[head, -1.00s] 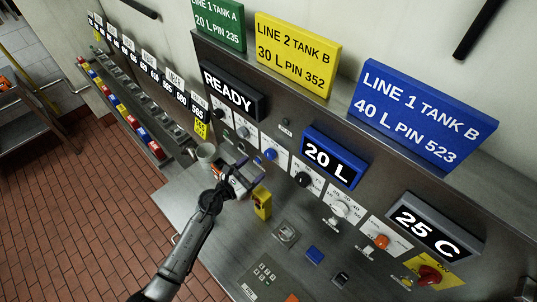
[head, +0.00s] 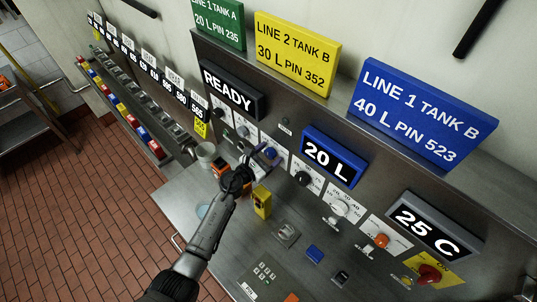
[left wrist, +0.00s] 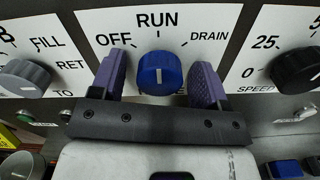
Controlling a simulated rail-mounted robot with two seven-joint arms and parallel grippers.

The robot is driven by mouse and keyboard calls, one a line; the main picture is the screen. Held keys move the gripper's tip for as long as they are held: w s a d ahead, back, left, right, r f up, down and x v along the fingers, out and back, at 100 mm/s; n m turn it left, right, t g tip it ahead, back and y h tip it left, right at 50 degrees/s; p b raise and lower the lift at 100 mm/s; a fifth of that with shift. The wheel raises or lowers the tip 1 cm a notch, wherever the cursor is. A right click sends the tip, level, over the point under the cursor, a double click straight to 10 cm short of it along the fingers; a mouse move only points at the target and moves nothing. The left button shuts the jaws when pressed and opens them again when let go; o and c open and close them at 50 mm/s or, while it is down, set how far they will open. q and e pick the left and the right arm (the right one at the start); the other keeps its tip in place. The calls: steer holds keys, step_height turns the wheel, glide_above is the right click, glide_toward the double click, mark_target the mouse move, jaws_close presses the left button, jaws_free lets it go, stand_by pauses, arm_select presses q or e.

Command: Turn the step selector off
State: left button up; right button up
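The step selector is a blue knob (left wrist: 159,73) on a white plate marked OFF, RUN and DRAIN. Its white pointer line is upright, towards RUN. In the head view the blue knob (head: 270,153) is on the panel, just beyond my left gripper (head: 260,160). In the left wrist view my left gripper (left wrist: 158,80) is open, with one purple finger on each side of the knob. Gaps show between the knob and both fingers. My right gripper is not in view.
A grey knob (left wrist: 22,77) marked FILL is to the left, and a black SPEED knob (left wrist: 298,68) to the right. A yellow box (head: 262,202) and a light cup (head: 205,152) stand near my gripper on the steel counter (head: 215,262).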

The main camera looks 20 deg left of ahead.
arm_select(q)
steer(key=c, duration=0.9)
steer(key=shift+n, duration=0.4)
steer(key=n+p, duration=0.1)
steer(key=n, duration=0.7)
steer(key=shift+n+p, duration=0.4)
steer(key=shift+n, duration=0.3)
steer(key=o, duration=0.9)
steer(key=shift+o, duration=0.2)
